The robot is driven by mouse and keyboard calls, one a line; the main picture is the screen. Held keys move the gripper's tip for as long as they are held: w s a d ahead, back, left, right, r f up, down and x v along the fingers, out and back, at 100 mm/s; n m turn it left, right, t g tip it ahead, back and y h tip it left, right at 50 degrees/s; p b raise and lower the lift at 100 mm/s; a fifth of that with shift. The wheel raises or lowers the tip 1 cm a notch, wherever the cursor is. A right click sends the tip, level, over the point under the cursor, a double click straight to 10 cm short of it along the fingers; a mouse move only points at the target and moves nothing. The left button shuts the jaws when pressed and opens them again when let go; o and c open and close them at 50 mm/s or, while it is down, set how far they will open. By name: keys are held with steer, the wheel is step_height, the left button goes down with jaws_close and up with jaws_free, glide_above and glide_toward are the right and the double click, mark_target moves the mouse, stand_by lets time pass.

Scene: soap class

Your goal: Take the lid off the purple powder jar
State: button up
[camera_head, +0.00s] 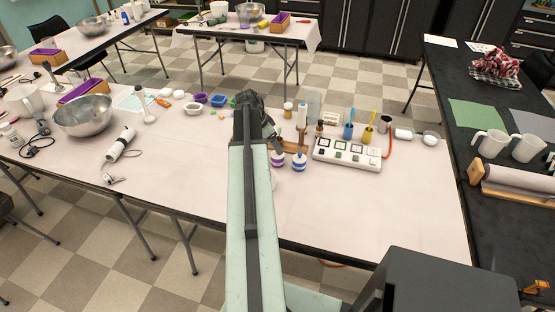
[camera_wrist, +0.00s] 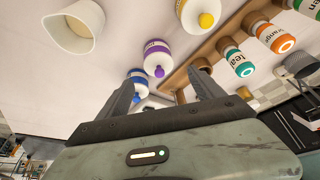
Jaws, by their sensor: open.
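The purple powder jar (camera_wrist: 157,55) is white with a purple band and a lid with a purple knob. It stands just beyond my fingertips in the wrist view, with its lid on. My gripper (camera_wrist: 163,84) is open and empty, its two fingers apart. The knob is near the gap between them but not gripped. In the head view the purple jar (camera_head: 278,159) stands just right of my arm, and my gripper (camera_head: 251,104) is partly hidden by the arm.
A blue-banded jar (camera_head: 299,162) stands close to the right of the purple one. A yellow-knobbed jar (camera_wrist: 200,14) and a white cup (camera_wrist: 73,27) are near in the wrist view. A wooden rack holds small bottles (camera_wrist: 238,62). A white hotplate unit (camera_head: 347,152) lies right.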

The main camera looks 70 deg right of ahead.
steer(key=b+x, duration=0.4)
steer(key=x, duration=0.1)
steer(key=shift+f+b, duration=0.3)
steer(key=shift+b, duration=0.1)
steer(key=shift+r, duration=0.2)
steer(key=c, duration=1.4)
steer(key=shift+r+p, duration=0.55)
steer(key=shift+p, duration=0.15)
step_height(320, 180, up, 3)
steer(key=p, duration=0.3)
steer(key=shift+r, duration=0.1)
steer(key=w+a, duration=0.2)
steer(key=a, duration=0.2)
steer(key=w+a, duration=0.2)
steer(key=a, duration=0.3)
steer(key=w+a+p, duration=0.1)
steer(key=w+a, duration=0.2)
steer(key=a, duration=0.2)
steer(key=shift+a+r, duration=0.15)
steer(key=shift+r, duration=0.2)
